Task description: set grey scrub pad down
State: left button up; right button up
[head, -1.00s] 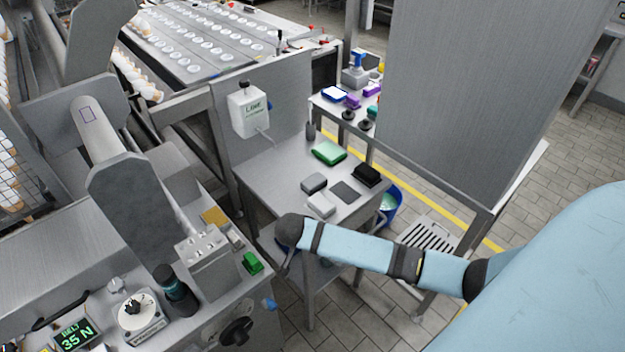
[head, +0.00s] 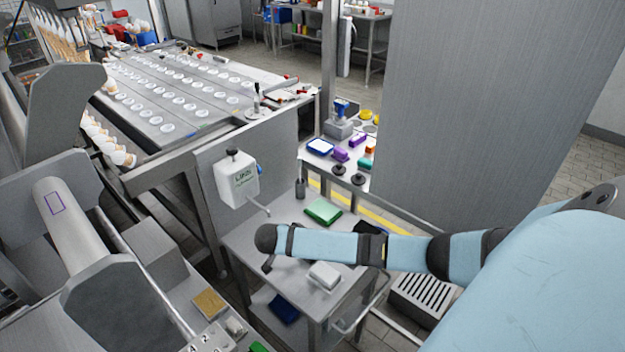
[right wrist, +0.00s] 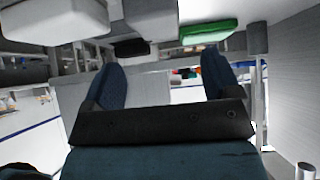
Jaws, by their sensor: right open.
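In the head view my right arm, light blue with dark bands, reaches in from the right over a small steel table (head: 243,240). Its dark end is above the table's left part, and the fingers are not clear there. In the right wrist view my right gripper (right wrist: 163,78) is open, with nothing between its two dark blue fingers. A grey block-like piece (right wrist: 150,14), possibly the grey scrub pad, shows at the top of that view, apart from the fingers. In the head view the arm covers the table's middle, where a grey pad lay earlier. My left gripper is not in view.
A white block (head: 324,275) is at the table's front, a green pad (head: 323,211) at its back, and a black block (head: 371,228) partly behind my arm. A soap dispenser (head: 237,178) hangs over the table's left. A tall steel panel (head: 470,110) stands at right.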

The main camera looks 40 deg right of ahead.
jog(key=x, duration=0.2)
jog(key=shift+w+d+f, duration=0.15)
jog(key=shift+f, duration=0.15)
jog(key=p+x, duration=0.1)
jog(key=x, duration=0.4)
jog(key=shift+s, duration=0.2)
jog(key=shift+c, duration=0.5)
jog(key=c, duration=1)
jog(key=shift+o, duration=0.2)
